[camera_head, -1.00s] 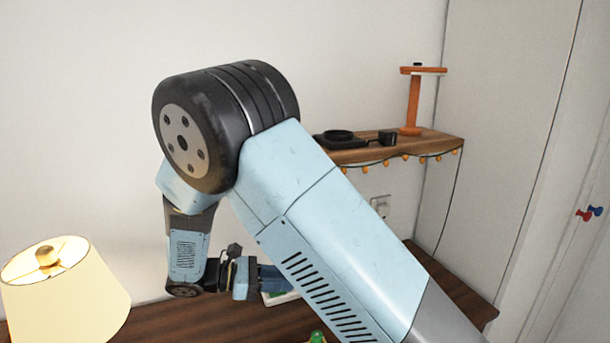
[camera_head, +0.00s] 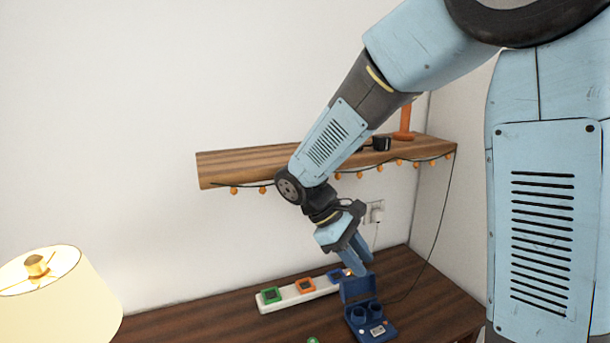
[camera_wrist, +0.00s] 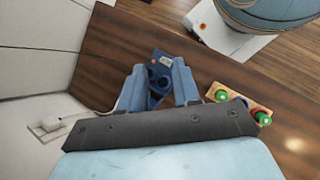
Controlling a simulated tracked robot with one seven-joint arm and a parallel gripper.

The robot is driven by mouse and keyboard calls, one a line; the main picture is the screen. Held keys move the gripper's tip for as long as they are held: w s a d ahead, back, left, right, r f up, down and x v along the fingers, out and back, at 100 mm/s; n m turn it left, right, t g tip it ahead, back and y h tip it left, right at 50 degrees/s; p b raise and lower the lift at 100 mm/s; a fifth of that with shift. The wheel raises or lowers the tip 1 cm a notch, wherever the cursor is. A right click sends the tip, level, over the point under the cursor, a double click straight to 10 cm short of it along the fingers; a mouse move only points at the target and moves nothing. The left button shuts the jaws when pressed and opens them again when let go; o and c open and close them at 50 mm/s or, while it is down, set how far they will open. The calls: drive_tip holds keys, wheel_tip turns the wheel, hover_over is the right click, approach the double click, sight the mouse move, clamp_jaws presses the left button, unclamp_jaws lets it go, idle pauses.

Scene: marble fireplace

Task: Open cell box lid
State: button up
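The blue cell box (camera_head: 372,327) stands on the dark wooden table in the head view. Its lid (camera_head: 357,288) stands raised at the back, and round wells show in the box's open front part. My gripper (camera_head: 358,262) is just above and behind the raised lid, pointing down. In the wrist view my gripper (camera_wrist: 158,68) has its two blue fingers apart, with part of the cell box (camera_wrist: 164,60) showing between and beyond them. I cannot tell whether a finger touches the lid.
A white strip (camera_head: 285,297) with green, orange and blue squares lies left of the box. A wooden shelf (camera_head: 240,165) with hanging lights is above. A lamp (camera_head: 60,300) stands at the left. A tray with coloured knobs (camera_wrist: 262,116) shows in the wrist view.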

drive_tip(key=s+d+r+m+t+y, duration=0.7)
drive_tip(key=s+d+r+m, duration=0.3)
drive_tip(key=s+d+r, duration=0.2)
drive_tip(key=shift+r+m, duration=0.4)
